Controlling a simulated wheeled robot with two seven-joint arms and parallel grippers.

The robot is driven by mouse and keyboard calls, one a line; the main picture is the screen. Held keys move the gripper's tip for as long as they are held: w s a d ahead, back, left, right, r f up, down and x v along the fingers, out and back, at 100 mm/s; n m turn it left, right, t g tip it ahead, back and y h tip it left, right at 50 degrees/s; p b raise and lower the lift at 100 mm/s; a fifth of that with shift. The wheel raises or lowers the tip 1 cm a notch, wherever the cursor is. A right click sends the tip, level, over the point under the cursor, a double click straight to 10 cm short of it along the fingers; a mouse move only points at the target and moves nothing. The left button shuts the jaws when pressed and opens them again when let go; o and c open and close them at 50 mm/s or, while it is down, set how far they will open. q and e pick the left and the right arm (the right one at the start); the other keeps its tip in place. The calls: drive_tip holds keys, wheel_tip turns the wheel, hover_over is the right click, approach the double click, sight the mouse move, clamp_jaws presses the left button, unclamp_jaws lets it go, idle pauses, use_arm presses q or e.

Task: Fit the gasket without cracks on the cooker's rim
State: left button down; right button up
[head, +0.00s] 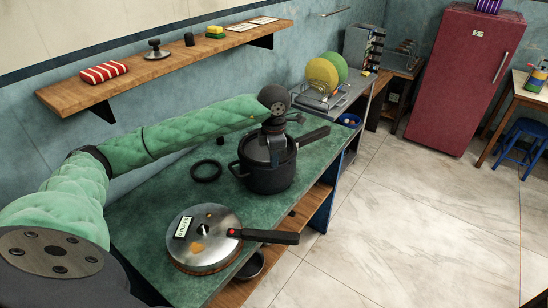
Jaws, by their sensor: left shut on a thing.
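The black cooker (265,178) stands on the green counter, its long handle pointing to the right. My left gripper (276,160) points down at the cooker's rim. It is shut on a dark thing that looks like a gasket, hardly told apart from the black rim; whether it is seated there I cannot tell. Another black ring gasket (206,171) lies flat on the counter, left of the cooker. Cracks cannot be made out on either at this size. The steel lid (199,262) with a black handle and a label lies at the counter's front. My right gripper is not in view.
The green counter (150,225) has free room left of the lid. A dark round dish (252,266) is below the counter's edge. A wooden shelf (150,72) with small items hangs above. A dish rack (318,98) with plates stands beyond the cooker.

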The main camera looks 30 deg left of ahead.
use_arm(q)
drive_tip(key=shift+f, duration=0.25)
drive_tip(key=c, duration=1.4)
unclamp_jaws()
drive_tip(key=shift+c, duration=0.2)
drive_tip(key=shift+r, duration=0.2)
drive_tip(key=shift+r+b, duration=1.3)
drive_tip(key=shift+r, duration=2.45)
